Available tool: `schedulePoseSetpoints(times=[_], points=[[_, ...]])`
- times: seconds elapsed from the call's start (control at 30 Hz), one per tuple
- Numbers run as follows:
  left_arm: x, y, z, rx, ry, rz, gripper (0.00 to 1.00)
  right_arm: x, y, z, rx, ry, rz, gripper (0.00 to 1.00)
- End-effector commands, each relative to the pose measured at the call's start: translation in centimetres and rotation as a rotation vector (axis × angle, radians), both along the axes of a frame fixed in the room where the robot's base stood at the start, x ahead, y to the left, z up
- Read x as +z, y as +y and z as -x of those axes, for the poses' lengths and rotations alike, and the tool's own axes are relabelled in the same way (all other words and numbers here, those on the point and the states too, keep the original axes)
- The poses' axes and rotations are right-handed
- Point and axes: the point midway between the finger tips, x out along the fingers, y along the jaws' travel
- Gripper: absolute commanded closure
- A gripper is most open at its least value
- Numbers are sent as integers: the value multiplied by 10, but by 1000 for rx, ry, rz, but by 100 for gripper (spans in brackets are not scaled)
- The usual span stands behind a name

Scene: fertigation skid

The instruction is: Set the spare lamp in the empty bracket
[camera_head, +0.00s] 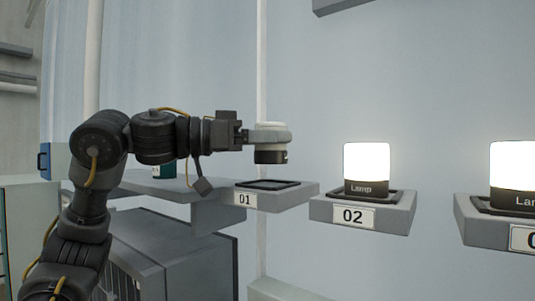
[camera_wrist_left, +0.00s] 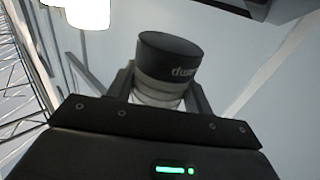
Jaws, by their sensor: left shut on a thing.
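My left gripper (camera_head: 268,138) is shut on the spare lamp (camera_head: 271,157), which has an unlit pale top and a dark base. The lamp is upright above the empty bracket (camera_head: 290,197) labelled 01, with a visible gap between its base and the bracket's dark recess. In the left wrist view the lamp's dark base (camera_wrist_left: 170,52) shows between the fingers, its lettering upside down. My right gripper is not in view.
A lit lamp (camera_head: 366,165) sits in bracket 02 (camera_head: 393,216), right of bracket 01. Another lit lamp (camera_head: 514,166) sits in a bracket (camera_head: 475,223) cut off by the right edge. A grey shelf (camera_head: 150,183) and a grey cabinet (camera_head: 175,255) are behind my left arm.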

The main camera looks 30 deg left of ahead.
Motion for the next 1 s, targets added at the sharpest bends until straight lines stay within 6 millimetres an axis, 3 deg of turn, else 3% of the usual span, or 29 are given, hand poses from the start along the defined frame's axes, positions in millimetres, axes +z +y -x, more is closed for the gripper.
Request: schedulePoseSetpoints(times=[0.4,0.83,0.87,1.0], points=[[-33,5,-3,1,0,0,75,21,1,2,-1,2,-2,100],[-40,4,-2,0,-1,2,75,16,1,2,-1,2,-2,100],[-39,4,-2,0,-1,1,45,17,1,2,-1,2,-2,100],[-39,4,-3,0,-1,1,27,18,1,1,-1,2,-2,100]])
